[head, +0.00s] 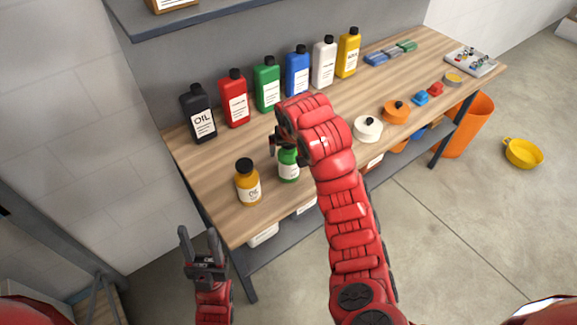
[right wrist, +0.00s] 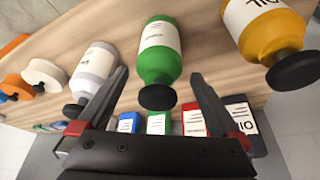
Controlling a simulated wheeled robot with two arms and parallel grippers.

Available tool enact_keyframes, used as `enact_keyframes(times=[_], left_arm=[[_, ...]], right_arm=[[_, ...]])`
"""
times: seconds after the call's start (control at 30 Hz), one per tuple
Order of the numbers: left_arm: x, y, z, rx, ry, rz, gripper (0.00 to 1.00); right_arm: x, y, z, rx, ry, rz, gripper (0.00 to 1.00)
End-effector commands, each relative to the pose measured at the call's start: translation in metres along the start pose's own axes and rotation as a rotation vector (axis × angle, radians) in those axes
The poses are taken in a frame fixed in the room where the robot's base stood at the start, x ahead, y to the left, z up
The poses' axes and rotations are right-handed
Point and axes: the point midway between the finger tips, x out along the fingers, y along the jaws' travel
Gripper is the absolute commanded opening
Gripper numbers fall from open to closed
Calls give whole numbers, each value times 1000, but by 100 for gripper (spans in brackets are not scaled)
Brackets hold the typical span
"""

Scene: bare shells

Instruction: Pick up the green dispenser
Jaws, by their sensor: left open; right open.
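The small green dispenser (head: 288,170) with a black cap stands upright on the wooden table, partly hidden by my right arm in the head view. It also shows in the right wrist view (right wrist: 159,55), its cap towards me, between the lines of the two fingers. My right gripper (right wrist: 160,74) is open and empty, close to the cap; I cannot tell whether it touches. In the head view the right gripper (head: 276,146) is partly hidden behind its wrist. My left gripper (head: 202,238) is open and empty in front of the table's left end.
A yellow oil bottle (head: 247,185) stands left of the dispenser; a grey-white bottle (right wrist: 96,68) stands on its other side. Tall bottles, including a green one (head: 267,86), line the back. White (head: 367,130) and orange (head: 395,112) round items lie to the right.

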Motion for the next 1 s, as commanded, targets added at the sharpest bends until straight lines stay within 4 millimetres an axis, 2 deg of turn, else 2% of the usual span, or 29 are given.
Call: enact_keyframes(times=[0.13,0.23,0.33,0.53,0.73,0.77,1.0], left_arm=[[-2,0,0,0,0,0,50],[-5,0,1,0,0,0,50],[14,-1,-2,0,0,0,50],[20,-1,-4,0,0,0,50],[19,-1,-3,0,0,0,50],[19,-1,-3,0,0,0,50],[19,-1,-3,0,0,0,50]], right_arm=[[6,1,0,1,0,0,100],[19,1,0,2,-1,0,100],[24,0,-2,-1,-3,2,100],[49,1,-1,1,-3,1,100],[52,1,-1,0,1,1,100],[52,1,-1,0,1,1,98],[52,1,-1,1,1,0,55]])
